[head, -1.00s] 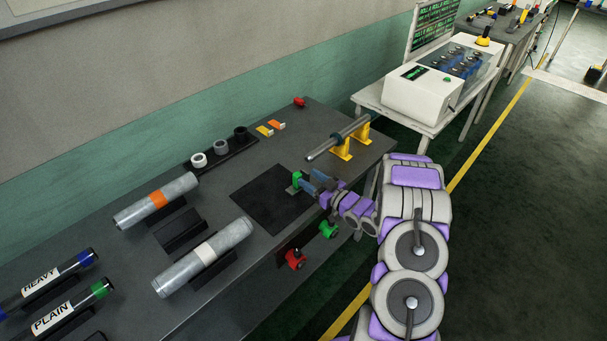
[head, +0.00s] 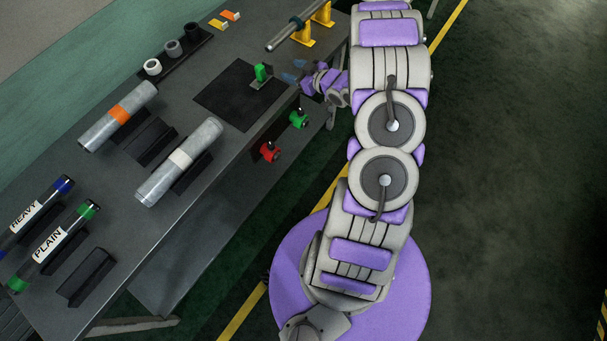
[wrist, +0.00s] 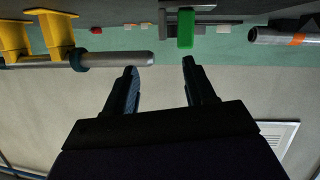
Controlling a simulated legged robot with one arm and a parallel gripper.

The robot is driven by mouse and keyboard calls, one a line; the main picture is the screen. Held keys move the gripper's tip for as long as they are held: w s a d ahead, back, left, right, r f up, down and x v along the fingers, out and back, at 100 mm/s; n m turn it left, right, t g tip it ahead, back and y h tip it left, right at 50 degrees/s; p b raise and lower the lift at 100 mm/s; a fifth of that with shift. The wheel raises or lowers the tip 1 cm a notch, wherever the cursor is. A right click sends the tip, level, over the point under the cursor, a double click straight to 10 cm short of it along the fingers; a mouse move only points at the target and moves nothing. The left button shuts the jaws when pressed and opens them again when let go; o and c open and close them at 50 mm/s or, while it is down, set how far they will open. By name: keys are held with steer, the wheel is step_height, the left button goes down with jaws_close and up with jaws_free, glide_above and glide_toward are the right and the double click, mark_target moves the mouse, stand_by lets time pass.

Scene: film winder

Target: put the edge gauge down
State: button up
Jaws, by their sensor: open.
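The edge gauge, a green upright block on a grey metal base (head: 261,73), stands on the right edge of the black mat (head: 222,97) on the bench. In the wrist view, where the scene appears upside down, the green block (wrist: 186,30) is beyond my fingertips and clear of them. My gripper (head: 294,71) is to the right of the gauge, near the bench's front edge, with a gap between them. In the wrist view my gripper (wrist: 160,72) has its two dark fingers spread, with nothing between them.
A metal rod (head: 281,38) with a dark ring lies on yellow stands behind the gauge. A red knob (head: 270,152) and a green knob (head: 298,119) stick out from the bench front. Grey rolls (head: 180,162) lie on cradles to the left. The mat's middle is clear.

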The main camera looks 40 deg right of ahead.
steer(key=s+a+r+m+g+h, duration=0.25)
steer(key=s+r+g+h, duration=0.55)
steer(key=r, duration=0.6)
steer(key=s+a+r+g+y, duration=0.1)
steer(key=s+a+r+g, duration=0.1)
steer(key=s+a, duration=0.5)
steer(key=s+a+r+m+g+y, duration=0.1)
steer(key=s+a+r+g+y, duration=0.1)
steer(key=s+a, duration=0.6)
steer(key=s+a+r+m+g+y, duration=0.1)
steer(key=s+a+g, duration=0.3)
steer(key=s, duration=1.4)
steer(key=a+r, duration=0.1)
steer(key=a, duration=0.3)
steer(key=shift+s+r+y, duration=0.25)
steer(key=shift+r+y, duration=0.15)
